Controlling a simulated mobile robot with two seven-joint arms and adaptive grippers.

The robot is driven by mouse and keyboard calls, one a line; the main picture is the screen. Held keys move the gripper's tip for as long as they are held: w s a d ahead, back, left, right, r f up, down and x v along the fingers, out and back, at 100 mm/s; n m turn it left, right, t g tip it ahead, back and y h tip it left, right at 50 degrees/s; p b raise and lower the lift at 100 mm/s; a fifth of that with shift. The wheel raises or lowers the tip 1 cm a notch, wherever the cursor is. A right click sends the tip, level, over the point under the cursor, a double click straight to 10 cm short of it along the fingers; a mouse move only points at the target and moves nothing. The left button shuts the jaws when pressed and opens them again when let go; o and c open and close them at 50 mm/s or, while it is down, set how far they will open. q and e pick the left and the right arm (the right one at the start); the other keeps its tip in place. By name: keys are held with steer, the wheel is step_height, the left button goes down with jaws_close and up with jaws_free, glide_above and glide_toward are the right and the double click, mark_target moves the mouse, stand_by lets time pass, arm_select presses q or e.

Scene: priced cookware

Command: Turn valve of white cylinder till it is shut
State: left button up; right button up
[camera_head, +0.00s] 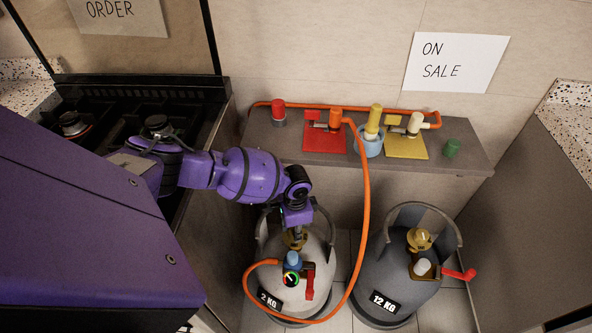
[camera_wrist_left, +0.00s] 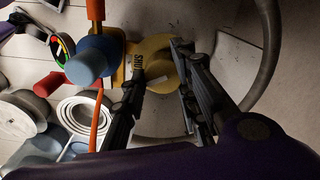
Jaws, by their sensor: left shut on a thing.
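The white cylinder (camera_head: 272,290), labelled 2 KG, stands on the floor at lower middle in the head view. Its brass valve (camera_head: 295,238) is on top; in the left wrist view the round brass valve (camera_wrist_left: 158,66) shows part of the word SHUT. My left gripper (camera_head: 297,228) reaches down on it from above. In the left wrist view my left gripper (camera_wrist_left: 157,68) has one finger on each side of the valve knob and is shut on it. A blue regulator (camera_head: 292,260) with a gauge and a red lever (camera_head: 310,281) sit beside the valve. My right gripper is not in view.
An orange hose (camera_head: 362,210) runs from the shelf (camera_head: 461,174) down to the white cylinder. A grey cylinder (camera_head: 398,283), labelled 12 KG, stands close on the right. A stove (camera_head: 190,115) is at left. Coloured fittings stand on the shelf.

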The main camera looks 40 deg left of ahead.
arm_select(q)
steer(key=m, duration=0.5)
steer(key=shift+s+d+f, duration=0.2)
steer(key=shift+s+d, duration=0.15)
steer(key=shift+s, duration=0.05)
steer(key=shift+s+m+b, duration=0.1)
steer(key=shift+m+b, duration=0.25)
steer(key=shift+m, duration=0.25)
steer(key=shift+s+a, duration=0.1)
steer(key=shift+a, duration=0.05)
steer(key=o, duration=1)
steer(key=shift+o, duration=0.2)
steer(key=shift+r, duration=0.1)
steer(key=shift+w+a, duration=0.15)
steer(key=shift+w, duration=0.1)
steer(key=shift+r, duration=0.3)
step_height(320, 180, up, 12)
steer(key=shift+f, duration=0.25)
